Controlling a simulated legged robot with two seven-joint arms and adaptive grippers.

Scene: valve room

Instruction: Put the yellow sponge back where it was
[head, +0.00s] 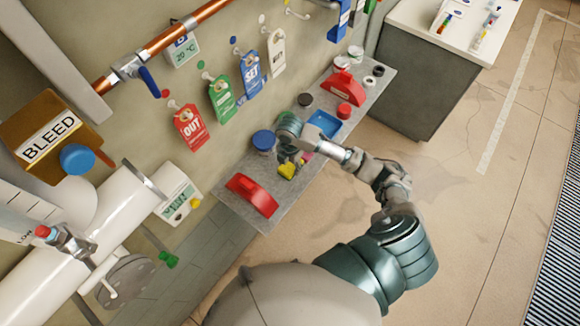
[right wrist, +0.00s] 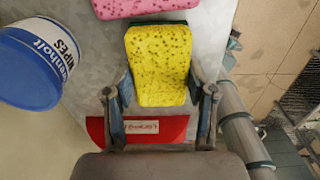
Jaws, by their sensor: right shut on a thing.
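The yellow sponge (head: 287,171) is at the end of my right arm, over the grey shelf (head: 226,195). In the right wrist view the sponge (right wrist: 160,62) is yellow with dark pores and a dark green edge. My right gripper (head: 288,157) is shut on it, with one finger at each long side. Whether the sponge touches the shelf or hangs just above it I cannot tell. A pink sponge (right wrist: 142,8) lies just beyond the yellow one, and shows partly behind my gripper in the head view (head: 308,156). My left gripper is out of view.
A blue-lidded wipes tub (right wrist: 35,65) stands left of the sponge. A red holder (head: 252,195) sits on the shelf's near end; another red holder (head: 341,88), a blue tray (head: 325,123) and jars are farther along. Tags and pipes line the wall.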

